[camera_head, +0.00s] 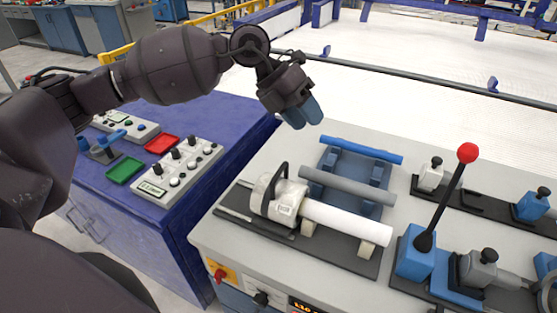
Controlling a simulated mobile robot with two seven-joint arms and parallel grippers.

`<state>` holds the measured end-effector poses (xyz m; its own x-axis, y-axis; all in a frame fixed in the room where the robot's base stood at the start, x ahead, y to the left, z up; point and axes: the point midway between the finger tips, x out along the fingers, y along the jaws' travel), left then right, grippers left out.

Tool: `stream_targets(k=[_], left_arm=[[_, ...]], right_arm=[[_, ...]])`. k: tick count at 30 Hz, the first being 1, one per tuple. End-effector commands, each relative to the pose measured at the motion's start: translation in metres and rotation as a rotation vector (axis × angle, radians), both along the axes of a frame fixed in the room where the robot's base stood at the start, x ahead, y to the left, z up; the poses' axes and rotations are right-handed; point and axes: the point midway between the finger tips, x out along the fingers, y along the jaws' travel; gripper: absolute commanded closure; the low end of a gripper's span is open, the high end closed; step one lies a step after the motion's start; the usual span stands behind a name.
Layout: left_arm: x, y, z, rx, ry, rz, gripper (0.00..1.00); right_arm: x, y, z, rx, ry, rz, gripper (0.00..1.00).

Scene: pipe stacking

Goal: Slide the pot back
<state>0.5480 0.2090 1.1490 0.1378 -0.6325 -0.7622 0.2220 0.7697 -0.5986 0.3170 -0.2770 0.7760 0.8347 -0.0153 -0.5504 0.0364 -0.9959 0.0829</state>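The thing that looks most like the pot is a thick white cylinder (268,196) with an upright black handle (283,178) and a label. It sits at the left end of a dark rail base (352,258) on the grey bench top. A white pipe (347,220) runs from it to the right, its far end over a cream support. My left gripper (302,113) is in the air above and behind the cylinder, apart from it, fingers pointing down. Its two blue fingertips look close together, and any gap is unclear. My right gripper is not in view.
A blue rack (377,177) with a grey pipe (348,187) and a blue pipe (361,150) lies behind the cylinder. A red-knobbed lever (447,200) stands to the right. Control boxes (178,170) and red and green trays sit on the blue table at left.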

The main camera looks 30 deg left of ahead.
Motion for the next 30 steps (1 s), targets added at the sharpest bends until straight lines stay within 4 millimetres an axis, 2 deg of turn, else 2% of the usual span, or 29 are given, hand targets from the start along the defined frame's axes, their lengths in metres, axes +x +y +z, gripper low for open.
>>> stream_targets(k=[1, 4, 7, 11, 19, 30], left_arm=[[-0.003, 0.014, -0.013, 0.092, 0.034, 0.018, 0.61], [-0.008, 0.037, -0.03, 0.255, 0.098, 0.066, 0.61], [-0.012, 0.056, -0.038, 0.377, 0.149, 0.121, 0.61], [-0.018, 0.07, -0.042, 0.463, 0.208, 0.174, 0.61], [-0.02, 0.069, -0.055, 0.474, 0.242, 0.208, 0.61], [-0.02, 0.057, -0.115, 0.472, 0.243, 0.205, 0.61]], right_arm=[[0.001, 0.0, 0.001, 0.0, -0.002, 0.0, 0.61], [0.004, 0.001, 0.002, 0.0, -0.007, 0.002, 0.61], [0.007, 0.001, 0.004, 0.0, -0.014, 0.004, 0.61], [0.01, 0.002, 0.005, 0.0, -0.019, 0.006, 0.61], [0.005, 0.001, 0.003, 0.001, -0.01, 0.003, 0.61], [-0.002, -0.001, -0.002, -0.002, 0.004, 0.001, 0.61]])
